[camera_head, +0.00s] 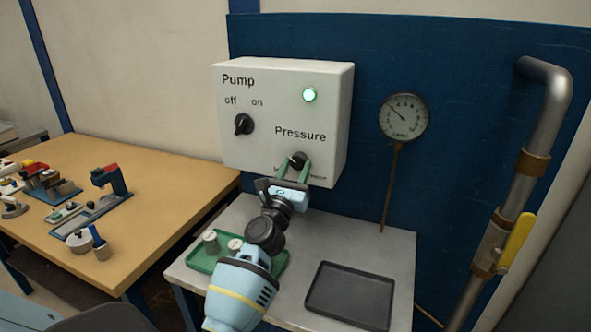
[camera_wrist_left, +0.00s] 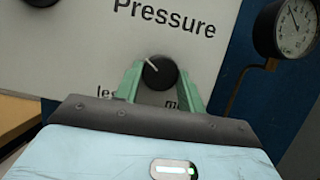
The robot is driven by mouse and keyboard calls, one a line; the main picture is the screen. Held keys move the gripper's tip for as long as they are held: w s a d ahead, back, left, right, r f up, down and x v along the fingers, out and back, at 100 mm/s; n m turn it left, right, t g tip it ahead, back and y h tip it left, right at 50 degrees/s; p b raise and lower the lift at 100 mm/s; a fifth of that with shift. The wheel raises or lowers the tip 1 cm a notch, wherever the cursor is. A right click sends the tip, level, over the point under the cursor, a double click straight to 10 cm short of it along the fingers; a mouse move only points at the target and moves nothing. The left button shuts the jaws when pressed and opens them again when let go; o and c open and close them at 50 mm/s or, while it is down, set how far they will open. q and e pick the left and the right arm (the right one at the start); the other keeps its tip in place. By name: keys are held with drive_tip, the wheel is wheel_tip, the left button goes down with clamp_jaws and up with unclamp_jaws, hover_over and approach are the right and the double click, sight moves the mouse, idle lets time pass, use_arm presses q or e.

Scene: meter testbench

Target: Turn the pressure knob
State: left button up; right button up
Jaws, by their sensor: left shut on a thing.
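The pressure knob (camera_head: 297,159) is a black round knob on the white control box (camera_head: 240,85), below the word "Pressure". In the left wrist view, the knob (camera_wrist_left: 160,72) has a white pointer line tilted toward the upper left. My left gripper (camera_head: 292,168) has its two green fingers on either side of the knob, shut on it. The labels beside the knob are partly hidden by the fingers. My right gripper is in neither view.
A pump switch (camera_head: 244,124), a lit green lamp (camera_head: 310,95) and a pressure gauge (camera_head: 404,117) are nearby. A black tray (camera_head: 350,294) and a green tray (camera_head: 203,262) lie on the grey table. A pipe with a yellow handle (camera_head: 516,244) stands at right.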

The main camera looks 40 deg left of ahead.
use_arm(q)
drive_tip(key=shift+m, duration=0.5)
drive_tip(key=m+h, duration=0.2)
drive_tip(key=m, duration=0.1)
drive_tip(key=shift+a, duration=0.15)
drive_tip(key=m+h, duration=0.2)
drive_tip(key=m, duration=0.1)
drive_tip(key=m+h+p, duration=0.1)
drive_tip(key=m, duration=0.3)
drive_tip(key=shift+s+a+r+m+g+h+p, duration=0.1)
drive_tip(key=shift+a+r+m+g+h+p, duration=0.1)
drive_tip(key=shift+m+g+h+p, duration=0.15)
drive_tip(key=m+g+h+p, duration=0.1)
drive_tip(key=m+h, duration=0.1)
drive_tip(key=m, duration=0.2)
drive_tip(key=shift+r, duration=0.15)
drive_tip(key=shift+a+m+g+h+p, duration=0.1)
drive_tip(key=shift+m+g+h+p, duration=0.25)
drive_tip(key=shift+m, duration=1.1)
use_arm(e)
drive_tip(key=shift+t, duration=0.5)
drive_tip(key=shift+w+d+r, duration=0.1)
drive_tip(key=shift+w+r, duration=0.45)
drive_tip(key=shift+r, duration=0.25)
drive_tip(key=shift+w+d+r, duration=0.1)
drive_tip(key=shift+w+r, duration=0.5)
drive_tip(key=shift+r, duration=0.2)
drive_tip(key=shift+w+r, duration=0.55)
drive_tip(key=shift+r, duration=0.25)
